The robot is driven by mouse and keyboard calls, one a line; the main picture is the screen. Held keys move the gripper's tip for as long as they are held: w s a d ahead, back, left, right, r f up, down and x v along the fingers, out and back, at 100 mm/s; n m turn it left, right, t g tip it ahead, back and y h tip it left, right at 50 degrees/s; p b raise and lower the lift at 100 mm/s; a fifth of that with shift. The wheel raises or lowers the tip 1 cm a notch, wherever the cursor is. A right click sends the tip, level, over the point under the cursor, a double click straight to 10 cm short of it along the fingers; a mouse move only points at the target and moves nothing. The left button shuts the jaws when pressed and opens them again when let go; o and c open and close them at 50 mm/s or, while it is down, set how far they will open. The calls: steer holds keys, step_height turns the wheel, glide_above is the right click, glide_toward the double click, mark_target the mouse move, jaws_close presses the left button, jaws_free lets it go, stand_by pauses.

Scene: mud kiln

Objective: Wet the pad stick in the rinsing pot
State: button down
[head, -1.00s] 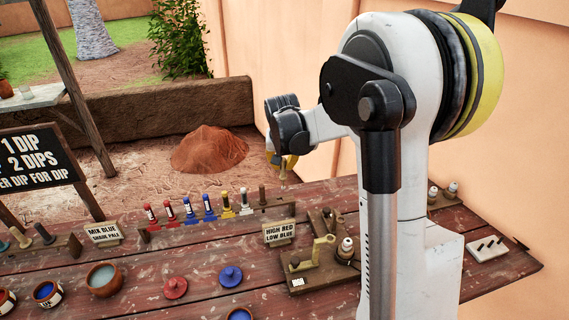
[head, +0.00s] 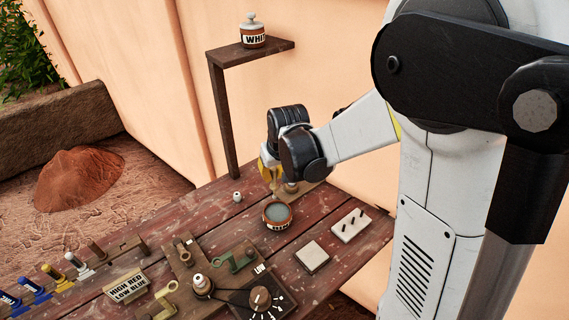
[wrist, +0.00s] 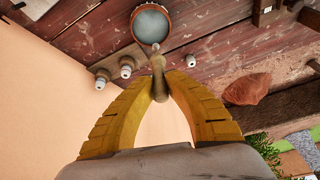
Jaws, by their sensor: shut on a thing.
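My gripper (head: 270,172) is shut on a pad stick, which hangs between its yellow fingers. In the wrist view the gripper (wrist: 159,84) pinches the stick's wooden handle (wrist: 158,88), and the stick's pale tip points toward a round pot. This brown pot with a white label and grey-blue water (head: 277,214) stands on the table, and appears to be the rinsing pot. It also shows at the top of the wrist view (wrist: 151,24). In the head view the stick's end is beside and behind the pot's rim, apparently above the table; its exact height is unclear.
White-topped pegs or bottles (wrist: 126,66) stand close to the pot; one (head: 237,197) is to its left. A white block with dark pegs (head: 350,225) and a pale square pad (head: 312,257) lie to the right. A dial box (head: 262,300) is in front.

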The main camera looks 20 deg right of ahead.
mark_target(277, 186)
steer(key=shift+s+d, duration=0.1)
steer(key=shift+d, duration=0.25)
steer(key=shift+d+f, duration=0.15)
steer(key=shift+a+f+b, duration=0.2)
steer(key=shift+f+b, duration=0.4)
steer(key=shift+f, duration=0.05)
steer(key=shift+f+b, duration=1.45)
steer(key=shift+f, duration=0.5)
steer(key=shift+f, duration=0.1)
step_height(277, 186, down, 3)
steer(key=b, duration=0.3)
steer(key=shift+s+f, duration=0.1)
steer(key=shift+f, duration=0.05)
